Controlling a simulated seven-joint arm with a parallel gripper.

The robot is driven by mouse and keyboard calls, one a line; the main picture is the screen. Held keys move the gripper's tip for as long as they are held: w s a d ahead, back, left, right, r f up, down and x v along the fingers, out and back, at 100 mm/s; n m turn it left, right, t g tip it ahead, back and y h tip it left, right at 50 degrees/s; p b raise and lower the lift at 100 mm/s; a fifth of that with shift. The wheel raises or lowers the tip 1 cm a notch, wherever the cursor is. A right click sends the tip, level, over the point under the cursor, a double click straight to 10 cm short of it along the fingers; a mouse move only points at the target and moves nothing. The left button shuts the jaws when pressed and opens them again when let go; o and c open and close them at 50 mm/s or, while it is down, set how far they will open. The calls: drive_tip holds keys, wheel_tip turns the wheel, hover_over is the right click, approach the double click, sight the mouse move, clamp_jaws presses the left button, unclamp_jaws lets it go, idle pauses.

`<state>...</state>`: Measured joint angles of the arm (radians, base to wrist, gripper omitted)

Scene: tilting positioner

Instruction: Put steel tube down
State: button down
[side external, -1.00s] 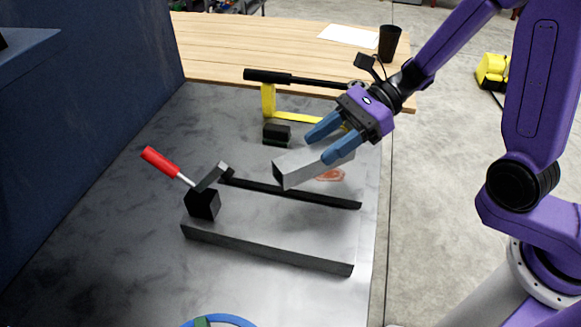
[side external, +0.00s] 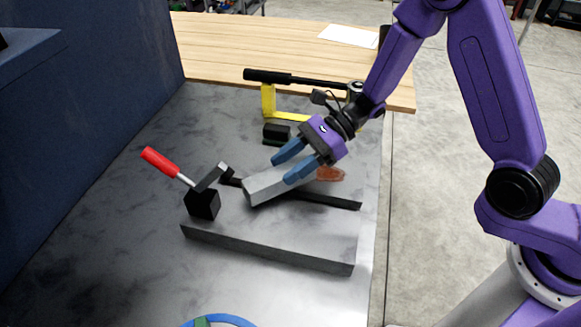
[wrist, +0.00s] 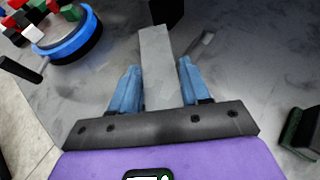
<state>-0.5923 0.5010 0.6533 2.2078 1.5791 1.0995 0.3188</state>
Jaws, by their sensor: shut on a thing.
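The steel tube (side external: 263,185) is a grey square-section bar. My gripper (side external: 285,171) is shut on it, with one blue finger on each side. The tube lies over the back dark rail (side external: 335,201), its free end pointing down-left towards the toggle clamp (side external: 203,203) with the red handle. I cannot tell whether the tube touches the rail or table. In the wrist view the tube (wrist: 157,65) runs forward between the fingers (wrist: 157,85), its far end near a black block (wrist: 167,10). The tube's rear part is hidden by my gripper.
A front rail (side external: 265,249) lies parallel to the back one, with bare metal between. A yellow-framed tool with a black handle (side external: 268,76) and a small black-and-green block (side external: 276,133) stand behind. A blue ring (side external: 235,320) is at the front edge, with coloured blocks in the wrist view (wrist: 30,18).

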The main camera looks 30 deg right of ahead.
drive_tip(key=shift+f, duration=0.65)
drive_tip(key=shift+f, duration=0.15)
drive_tip(key=c, duration=0.5)
unclamp_jaws()
drive_tip(key=shift+d+r, duration=0.1)
drive_tip(key=shift+r, duration=0.1)
drive_tip(key=v, duration=1.1)
drive_tip(key=shift+s+d+r, duration=0.1)
drive_tip(key=shift+d+r, duration=0.05)
drive_tip(key=shift+d, duration=0.2)
